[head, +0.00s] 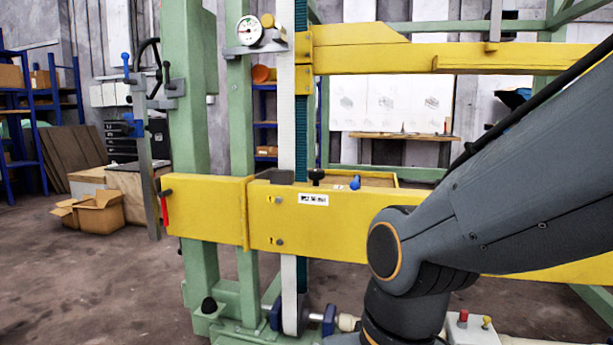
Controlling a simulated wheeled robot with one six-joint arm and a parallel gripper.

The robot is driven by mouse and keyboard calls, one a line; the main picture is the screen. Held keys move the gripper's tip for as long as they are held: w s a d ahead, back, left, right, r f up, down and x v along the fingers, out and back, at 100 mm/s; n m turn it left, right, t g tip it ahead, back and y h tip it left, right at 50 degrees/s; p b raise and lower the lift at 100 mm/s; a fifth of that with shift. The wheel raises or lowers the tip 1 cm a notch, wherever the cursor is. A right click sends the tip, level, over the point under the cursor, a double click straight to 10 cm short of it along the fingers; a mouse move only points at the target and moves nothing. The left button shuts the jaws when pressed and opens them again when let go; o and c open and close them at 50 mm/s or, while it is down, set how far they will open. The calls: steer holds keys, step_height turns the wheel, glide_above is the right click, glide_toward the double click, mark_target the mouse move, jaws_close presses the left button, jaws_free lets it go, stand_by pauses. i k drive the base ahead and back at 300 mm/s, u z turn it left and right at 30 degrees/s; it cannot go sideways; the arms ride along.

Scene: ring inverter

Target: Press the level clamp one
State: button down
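No part in the head view is labelled as level clamp one, so I cannot tell which it is. A red handle (164,208) hangs at the left end of the lower yellow beam (207,211), with a dark knob (167,192) just above it. On top of this beam are a black knob (317,176) and a blue knob (355,183). My arm crosses the right side, in front of the beam, and hides part of it. My gripper is out of view, so its state and its distance from these parts do not show.
A round gauge (249,30) and an upper yellow beam (400,55) are above. A button box (470,330) is low at right. A cardboard box (101,213) lies left; the floor before it is clear.

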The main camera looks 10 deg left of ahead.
mark_target(355, 185)
steer(key=u, duration=0.1)
steer(key=i, duration=1)
